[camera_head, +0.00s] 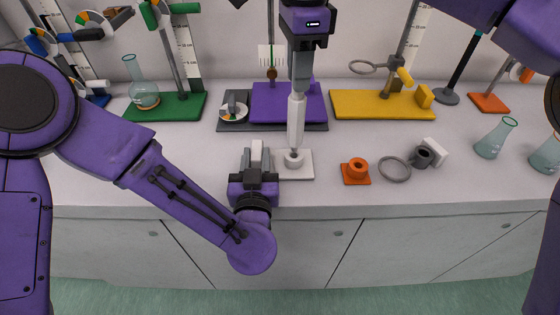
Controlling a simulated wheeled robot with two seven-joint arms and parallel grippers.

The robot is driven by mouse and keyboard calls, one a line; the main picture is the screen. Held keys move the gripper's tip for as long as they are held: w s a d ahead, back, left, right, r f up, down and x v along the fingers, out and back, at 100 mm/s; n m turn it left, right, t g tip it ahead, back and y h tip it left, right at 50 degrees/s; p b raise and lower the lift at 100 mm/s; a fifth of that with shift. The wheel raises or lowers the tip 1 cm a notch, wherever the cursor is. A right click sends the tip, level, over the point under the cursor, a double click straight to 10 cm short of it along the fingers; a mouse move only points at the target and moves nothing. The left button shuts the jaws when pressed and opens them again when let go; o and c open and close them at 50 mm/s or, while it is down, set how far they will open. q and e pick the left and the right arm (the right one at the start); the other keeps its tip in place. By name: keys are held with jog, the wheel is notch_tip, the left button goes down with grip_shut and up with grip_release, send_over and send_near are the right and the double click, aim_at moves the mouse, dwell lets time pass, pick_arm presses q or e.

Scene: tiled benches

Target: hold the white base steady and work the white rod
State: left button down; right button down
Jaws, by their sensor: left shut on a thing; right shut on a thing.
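The white base (303,171) is a flat plate with a raised round socket, lying on the bench near the front edge. The white rod (296,124) stands about upright, its narrow lower end at the socket; I cannot tell how deep it sits. My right gripper (301,85) comes down from above and is shut on the rod's upper part. My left gripper (256,158) reaches in from the front left, low at the bench, and is shut on the left side of the base. The gripped edge of the base is hidden by the fingers.
An orange socket block (355,173), a grey ring (395,170) and a grey-and-white part (430,153) lie to the right. Behind stand a purple platform (270,105), a yellow-based stand (350,104) and a green-based stand (190,107). Glass flasks (492,141) stand at right.

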jog(key=shift+r, duration=2.55)
pick_arm(q)
jog(key=c, duration=0.7)
grip_release()
jog(key=s, duration=0.7)
jog(key=shift+s, duration=0.3)
